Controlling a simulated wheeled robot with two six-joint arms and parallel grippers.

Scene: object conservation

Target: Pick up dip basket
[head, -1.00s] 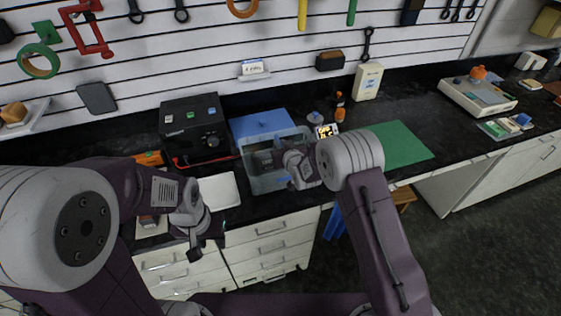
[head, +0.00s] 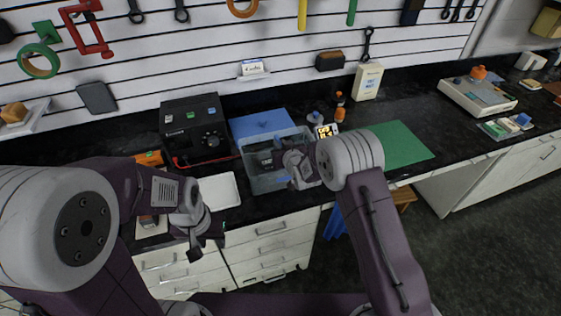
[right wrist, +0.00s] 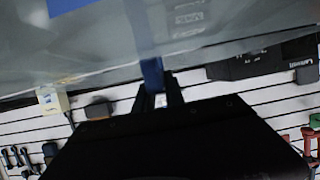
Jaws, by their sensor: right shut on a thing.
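A clear, grey-tinted tank (head: 262,181) stands on the dark counter in the middle of the head view. My right gripper (head: 279,161) is over its right half, with the arm covering part of the tank. In the right wrist view, my right gripper (right wrist: 158,92) is shut on a narrow blue upright piece (right wrist: 152,72), which looks like the handle of the dip basket. The rest of the basket is hard to make out. My left gripper (head: 195,250) hangs at the counter's front edge, left of the tank, apart from it; its fingers are too unclear to judge.
A black box-shaped device (head: 190,128) stands left of the tank, with a white tray (head: 219,190) in front of it. A blue mat (head: 262,122) lies behind the tank. A green mat (head: 402,141) lies clear further right.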

